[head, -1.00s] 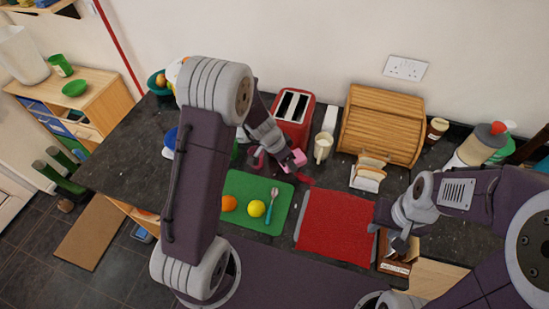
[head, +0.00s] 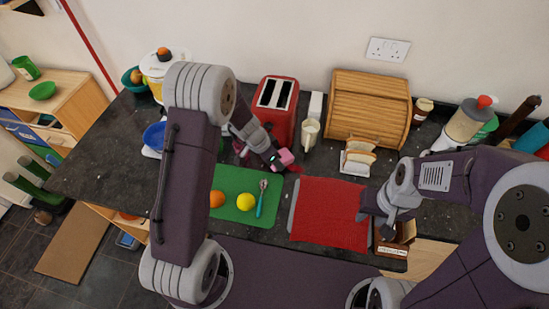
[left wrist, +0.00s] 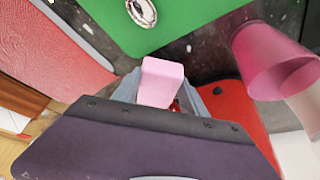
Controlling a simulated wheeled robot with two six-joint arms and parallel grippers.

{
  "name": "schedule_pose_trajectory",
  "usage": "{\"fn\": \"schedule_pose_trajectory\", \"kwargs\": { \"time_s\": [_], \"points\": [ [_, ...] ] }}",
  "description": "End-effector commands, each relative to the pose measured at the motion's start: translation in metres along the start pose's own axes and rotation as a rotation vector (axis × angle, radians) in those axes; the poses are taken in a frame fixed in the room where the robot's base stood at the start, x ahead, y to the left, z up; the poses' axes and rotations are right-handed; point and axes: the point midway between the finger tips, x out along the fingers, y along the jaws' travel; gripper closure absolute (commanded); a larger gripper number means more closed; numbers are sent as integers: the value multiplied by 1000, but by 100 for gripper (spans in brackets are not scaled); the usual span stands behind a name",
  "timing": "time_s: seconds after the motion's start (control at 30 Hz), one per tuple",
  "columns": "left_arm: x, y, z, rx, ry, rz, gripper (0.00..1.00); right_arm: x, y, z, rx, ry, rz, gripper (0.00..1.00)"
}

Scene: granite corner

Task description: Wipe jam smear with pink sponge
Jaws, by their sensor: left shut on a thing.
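My left gripper (head: 279,158) is shut on the pink sponge (head: 286,156), in front of the red toaster. The sponge also shows between the fingers in the left wrist view (left wrist: 160,82). The jam smear (head: 296,168) is a small red patch on the dark worktop, just beside the sponge and behind the red mat. The sponge and gripper partly hide it, and I cannot tell whether the sponge touches it. My right gripper (head: 386,230) hangs over the right edge of the red mat, near a small box; its fingers are not clear enough to judge.
A pink cup (left wrist: 268,62) is close to the left gripper. The green board (head: 228,207) carries fruit and a utensil. The red mat (head: 325,212) is bare.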

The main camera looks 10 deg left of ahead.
Motion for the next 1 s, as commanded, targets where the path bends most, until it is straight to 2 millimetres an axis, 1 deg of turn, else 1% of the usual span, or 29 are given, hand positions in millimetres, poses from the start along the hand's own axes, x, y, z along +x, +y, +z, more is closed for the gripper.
{"fn": "schedule_pose_trajectory", "kwargs": {
  "time_s": [0.47, 1.0],
  "points": [
    [0, 0, 0, 0, 0, 0, 100, 0, 0, 0, 0, 0, 0, 64],
    [8, 0, 3, 1, 0, 0, 100, 10, 0, 1, 0, 0, 0, 64]
  ]
}}
